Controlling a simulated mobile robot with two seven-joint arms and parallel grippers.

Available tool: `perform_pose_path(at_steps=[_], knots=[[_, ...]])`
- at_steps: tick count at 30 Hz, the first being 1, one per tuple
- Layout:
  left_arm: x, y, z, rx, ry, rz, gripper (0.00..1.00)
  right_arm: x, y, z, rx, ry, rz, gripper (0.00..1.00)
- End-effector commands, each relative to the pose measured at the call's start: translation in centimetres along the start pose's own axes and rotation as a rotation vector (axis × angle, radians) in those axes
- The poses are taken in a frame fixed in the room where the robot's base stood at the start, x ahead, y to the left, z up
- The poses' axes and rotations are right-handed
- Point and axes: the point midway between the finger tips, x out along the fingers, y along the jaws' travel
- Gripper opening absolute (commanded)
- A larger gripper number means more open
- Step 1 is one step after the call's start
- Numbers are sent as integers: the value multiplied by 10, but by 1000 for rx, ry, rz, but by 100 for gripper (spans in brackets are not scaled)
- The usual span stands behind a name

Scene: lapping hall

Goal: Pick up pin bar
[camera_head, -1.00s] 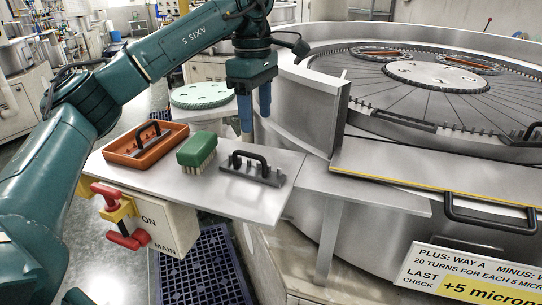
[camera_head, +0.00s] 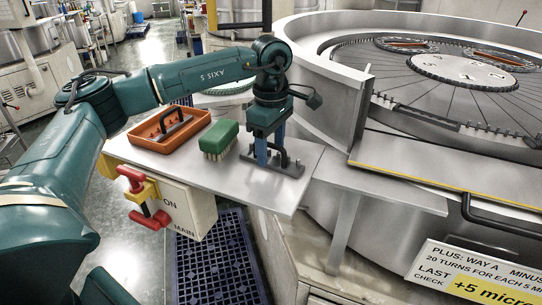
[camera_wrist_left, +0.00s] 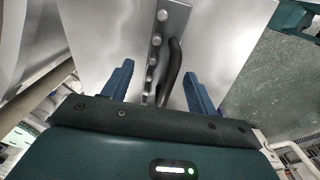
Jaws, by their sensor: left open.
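The pin bar (camera_head: 291,167) is a grey metal bar with a row of studs and a black arched handle. It lies on the small metal shelf (camera_head: 245,182), near its right end. My left gripper (camera_head: 270,157) is open, with its blue fingers pointing down at the bar and partly hiding it in the head view. In the left wrist view the pin bar (camera_wrist_left: 155,55) with its handle lies between the two spread fingers of the left gripper (camera_wrist_left: 157,75). I cannot tell whether the fingers touch it. My right gripper is not in view.
A green brush (camera_head: 220,138) stands left of the gripper. The big round lapping machine (camera_head: 310,65) rises behind and right. A red-and-yellow switch (camera_head: 140,190) sits below the shelf.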

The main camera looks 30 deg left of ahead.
Motion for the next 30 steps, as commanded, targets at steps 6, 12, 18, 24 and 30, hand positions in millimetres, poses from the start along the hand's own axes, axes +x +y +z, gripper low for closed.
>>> perform_pose_path(at_steps=[6, 12, 18, 24, 30], knots=[[15, 0, 0, -1, -1, 1, 58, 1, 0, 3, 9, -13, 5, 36], [15, 0, 0, -1, -1, 1, 56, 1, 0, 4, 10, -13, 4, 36], [15, 0, 0, -1, -1, 1, 39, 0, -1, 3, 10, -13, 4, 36], [15, 0, 0, -1, -1, 1, 23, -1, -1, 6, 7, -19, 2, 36], [14, 0, 0, 0, -1, 1, 7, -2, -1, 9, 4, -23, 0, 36]])
